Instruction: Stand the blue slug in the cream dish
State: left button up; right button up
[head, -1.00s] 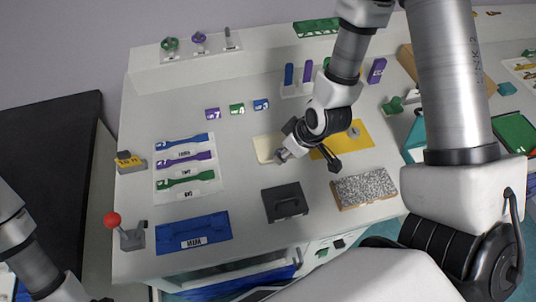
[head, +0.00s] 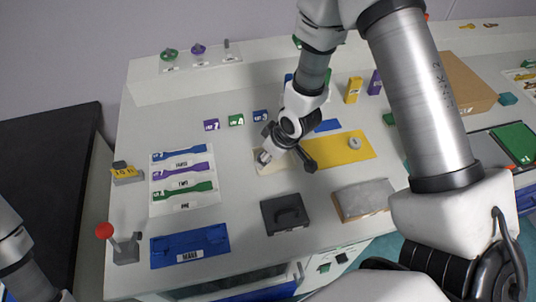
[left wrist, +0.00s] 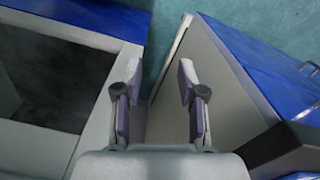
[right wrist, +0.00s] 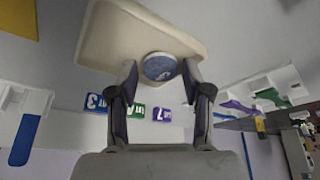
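The cream dish (head: 270,167) lies on the table, partly hidden under my right gripper (head: 285,162). In the right wrist view the dish (right wrist: 140,30) fills the upper middle. The round end of the blue slug (right wrist: 158,67) shows at the dish's near edge, between the fingertips of my right gripper (right wrist: 160,75). Narrow gaps show on both sides of the slug, so the fingers look open around it. Whether the slug touches the dish is hard to tell. My left gripper (left wrist: 159,75) is open and empty, over the floor beside furniture.
A yellow mat (head: 345,150) with a grey ring (head: 355,143) lies right of the dish. A dark block with a handle (head: 285,214) and a grey slab (head: 363,199) are in front. A card of coloured strips (head: 184,179) is left. Small numbered tiles (head: 236,120) stand behind.

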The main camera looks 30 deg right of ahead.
jog(key=shift+r, duration=0.2)
jog(key=shift+d+r, duration=0.1)
jog(key=shift+r, duration=0.15)
jog(key=p+v, duration=0.1)
jog(key=v, duration=1)
jog(key=shift+s+r, duration=0.2)
